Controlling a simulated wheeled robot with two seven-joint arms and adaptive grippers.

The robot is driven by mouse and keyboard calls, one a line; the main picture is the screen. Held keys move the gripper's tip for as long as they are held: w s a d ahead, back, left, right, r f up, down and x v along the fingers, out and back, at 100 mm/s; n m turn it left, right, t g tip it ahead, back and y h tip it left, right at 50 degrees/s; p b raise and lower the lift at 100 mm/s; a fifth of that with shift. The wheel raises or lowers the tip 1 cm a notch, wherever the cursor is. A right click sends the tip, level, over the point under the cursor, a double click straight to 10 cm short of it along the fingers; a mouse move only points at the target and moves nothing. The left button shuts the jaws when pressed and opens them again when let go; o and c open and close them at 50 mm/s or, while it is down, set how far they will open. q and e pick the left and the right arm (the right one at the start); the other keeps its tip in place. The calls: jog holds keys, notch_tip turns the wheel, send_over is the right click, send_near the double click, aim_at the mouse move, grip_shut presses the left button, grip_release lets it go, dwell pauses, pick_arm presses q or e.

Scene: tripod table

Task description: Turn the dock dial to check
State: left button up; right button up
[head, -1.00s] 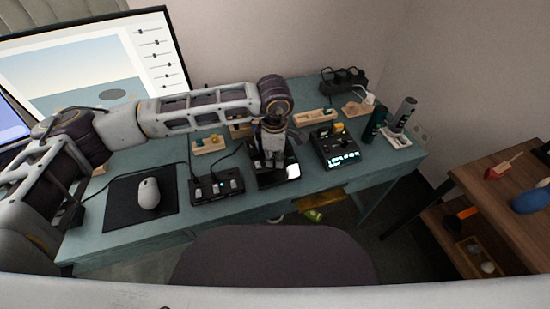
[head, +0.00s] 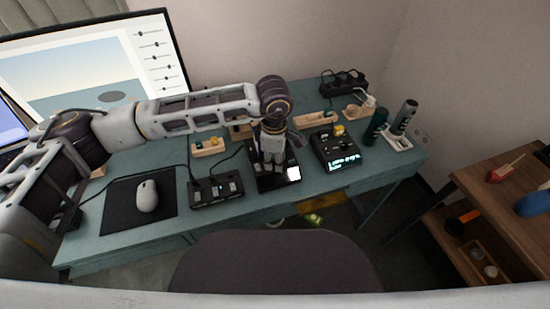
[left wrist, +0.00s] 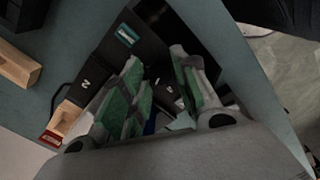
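A black dock-like device (head: 265,183) with a bright white patch (head: 293,173) lies on the desk under my left gripper (head: 272,168). The gripper points down over it and hides much of its top, and I cannot make out a dial there. In the left wrist view my left gripper (left wrist: 156,68) has its two green-padded fingers apart, with dark device surfaces (left wrist: 150,52) beyond and between them. I cannot tell whether they touch anything. A second black box (head: 328,160) with a yellow knob (head: 339,131) and a lit display (head: 344,162) stands to the right. My right gripper is not in view.
A black switch box (head: 216,190), a mouse (head: 147,195) on a dark pad (head: 118,208) and a monitor (head: 85,60) are on the left. Wooden holders (head: 208,147), dark bottles (head: 375,126) and a power strip (head: 343,84) stand behind and right. A chair (head: 270,265) fills the front.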

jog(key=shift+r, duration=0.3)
